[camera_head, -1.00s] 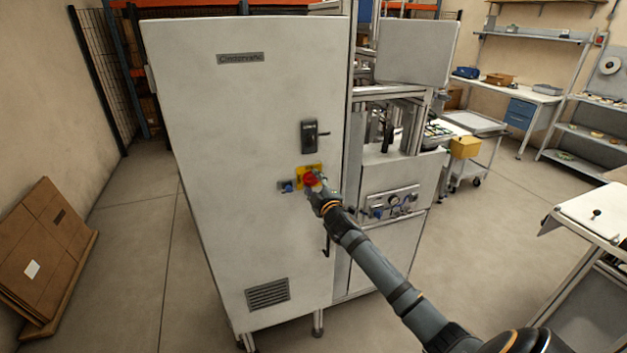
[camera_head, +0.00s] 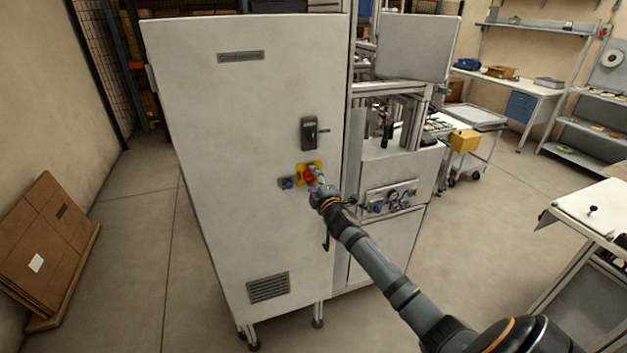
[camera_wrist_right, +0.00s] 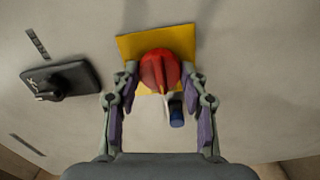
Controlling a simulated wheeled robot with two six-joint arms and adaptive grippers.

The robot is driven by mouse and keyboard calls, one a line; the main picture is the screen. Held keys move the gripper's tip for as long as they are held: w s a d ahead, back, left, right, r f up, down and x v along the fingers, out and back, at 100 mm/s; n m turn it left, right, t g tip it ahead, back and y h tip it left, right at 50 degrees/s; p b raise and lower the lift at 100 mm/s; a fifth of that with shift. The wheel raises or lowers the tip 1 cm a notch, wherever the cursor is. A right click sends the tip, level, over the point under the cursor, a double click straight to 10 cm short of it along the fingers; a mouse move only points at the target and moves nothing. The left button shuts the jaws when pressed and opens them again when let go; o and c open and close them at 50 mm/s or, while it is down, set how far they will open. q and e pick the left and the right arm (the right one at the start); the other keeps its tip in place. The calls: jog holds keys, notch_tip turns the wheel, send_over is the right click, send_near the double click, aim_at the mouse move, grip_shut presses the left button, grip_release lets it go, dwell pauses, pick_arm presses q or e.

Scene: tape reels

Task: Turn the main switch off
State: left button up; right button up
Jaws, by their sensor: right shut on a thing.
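The main switch is a red rotary knob (camera_head: 309,174) on a yellow plate (camera_head: 302,168) on the front of a tall pale cabinet (camera_head: 240,130). My right gripper (camera_head: 317,180) is at the knob, its arm reaching in from the lower right. In the right wrist view the red knob (camera_wrist_right: 160,71) sits between the two fingers of the right gripper (camera_wrist_right: 160,78), which are shut on it. The knob's raised grip runs roughly up and down in that view, across the yellow plate (camera_wrist_right: 183,37). My left gripper is not in view.
A dark door handle (camera_head: 309,133) is above the switch, and a small blue knob (camera_head: 287,183) is just to its left. A gauge panel (camera_head: 390,197) is on the machine at right. A flat cardboard stack (camera_head: 45,245) leans on the left wall. Floor in front is clear.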

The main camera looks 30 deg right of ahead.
jog(key=o, duration=1.1)
jog(key=shift+o, duration=0.2)
jog(key=shift+s, duration=0.1)
jog(key=v, duration=1.2)
jog(key=shift+a, duration=0.1)
